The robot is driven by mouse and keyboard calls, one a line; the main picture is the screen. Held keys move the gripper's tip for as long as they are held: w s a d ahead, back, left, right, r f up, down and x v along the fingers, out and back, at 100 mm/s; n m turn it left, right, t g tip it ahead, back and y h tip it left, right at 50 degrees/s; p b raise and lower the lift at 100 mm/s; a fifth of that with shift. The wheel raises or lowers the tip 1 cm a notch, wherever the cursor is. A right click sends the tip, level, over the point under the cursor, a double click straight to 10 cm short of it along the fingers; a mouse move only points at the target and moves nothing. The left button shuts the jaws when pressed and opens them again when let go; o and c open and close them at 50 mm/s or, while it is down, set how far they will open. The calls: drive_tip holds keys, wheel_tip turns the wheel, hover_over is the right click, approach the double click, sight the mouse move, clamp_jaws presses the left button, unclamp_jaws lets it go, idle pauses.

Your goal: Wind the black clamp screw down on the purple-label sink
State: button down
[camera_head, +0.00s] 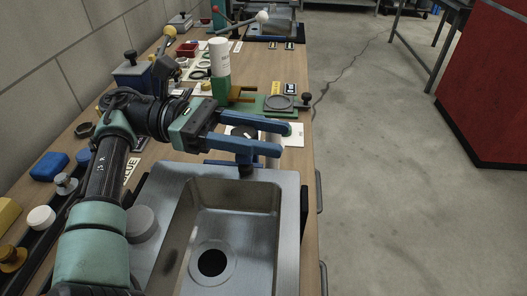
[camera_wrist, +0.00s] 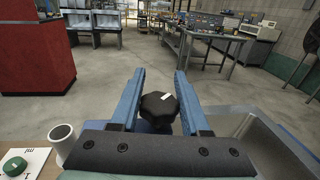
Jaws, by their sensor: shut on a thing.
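The black clamp screw's knob (camera_wrist: 158,105), faceted with a small white mark on top, sits between the two blue fingers of my gripper (camera_wrist: 160,72) in the wrist view. The fingers are shut on it. In the head view my gripper (camera_head: 284,140) reaches right over the far rim of a steel sink (camera_head: 290,190). A blue clamp bar (camera_head: 218,163) shows just under the fingers, and they mostly hide the screw. The sink basin also shows at the right of the wrist view (camera_wrist: 265,145). I see no purple label; a label beside the sink reads BLUE (camera_head: 131,172).
Several small parts crowd the bench's left side. A second sink (camera_head: 270,22) is at the far end. The floor to the right (camera_head: 390,200) is clear.

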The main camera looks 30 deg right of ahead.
drive_tip(key=shift+r+b, duration=0.4)
drive_tip(key=shift+r, duration=0.05)
drive_tip(key=shift+c, duration=1.9)
unclamp_jaws()
drive_tip(key=shift+d+f, duration=0.1)
drive_tip(key=shift+f, duration=0.05)
drive_tip(key=shift+g, duration=0.3)
